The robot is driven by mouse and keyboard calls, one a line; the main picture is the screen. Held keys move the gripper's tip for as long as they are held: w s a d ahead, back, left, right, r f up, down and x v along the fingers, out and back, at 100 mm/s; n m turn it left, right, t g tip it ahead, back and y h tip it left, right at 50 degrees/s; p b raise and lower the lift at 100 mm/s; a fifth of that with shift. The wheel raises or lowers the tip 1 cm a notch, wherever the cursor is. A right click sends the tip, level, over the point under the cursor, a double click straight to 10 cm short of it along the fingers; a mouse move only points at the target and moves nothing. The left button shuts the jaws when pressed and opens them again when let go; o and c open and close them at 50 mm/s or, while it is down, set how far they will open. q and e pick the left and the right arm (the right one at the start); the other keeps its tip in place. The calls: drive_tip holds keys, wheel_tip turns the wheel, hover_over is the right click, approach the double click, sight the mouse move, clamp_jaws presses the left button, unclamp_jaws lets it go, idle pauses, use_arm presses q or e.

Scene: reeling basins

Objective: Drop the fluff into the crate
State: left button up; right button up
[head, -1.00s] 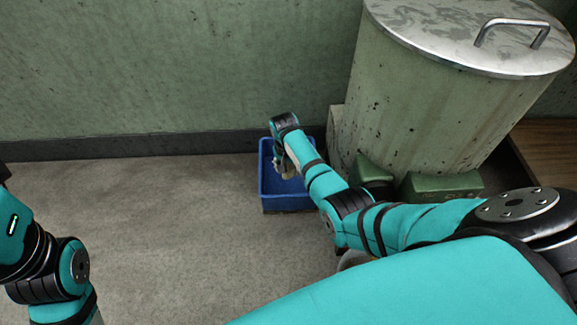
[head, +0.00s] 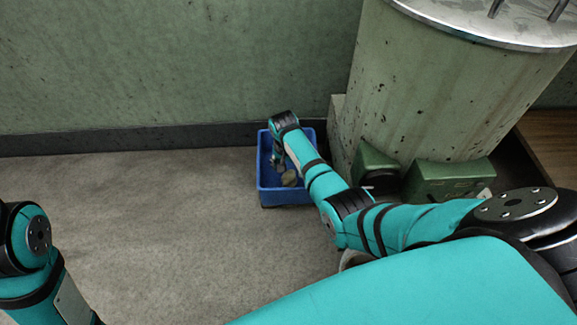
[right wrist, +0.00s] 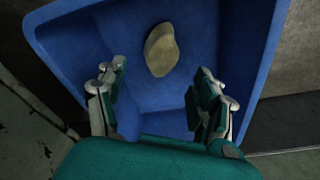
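The fluff (right wrist: 161,50) is a small beige-grey lump lying on the floor of the blue crate (right wrist: 235,40). The crate (head: 289,197) stands on the floor against the wall in the head view, and the fluff (head: 289,178) shows inside it. My right gripper (right wrist: 160,92) is open and empty above the crate, its fingers spread apart and clear of the fluff. In the head view my right arm reaches down over the crate and its wrist hides part of it. My left arm shows at the lower left of the head view, but its gripper is out of view.
A large green-grey cylindrical basin (head: 430,90) with a metal lid (head: 500,20) stands right of the crate. Green boxes (head: 450,180) sit at its base. The concrete floor (head: 150,220) left of the crate is clear.

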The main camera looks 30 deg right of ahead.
wheel_tip(320, 180, up, 12)
drive_tip(key=a, duration=0.1)
drive_tip(key=shift+s, duration=0.4)
drive_tip(key=shift+a, duration=0.1)
idle(0.7)
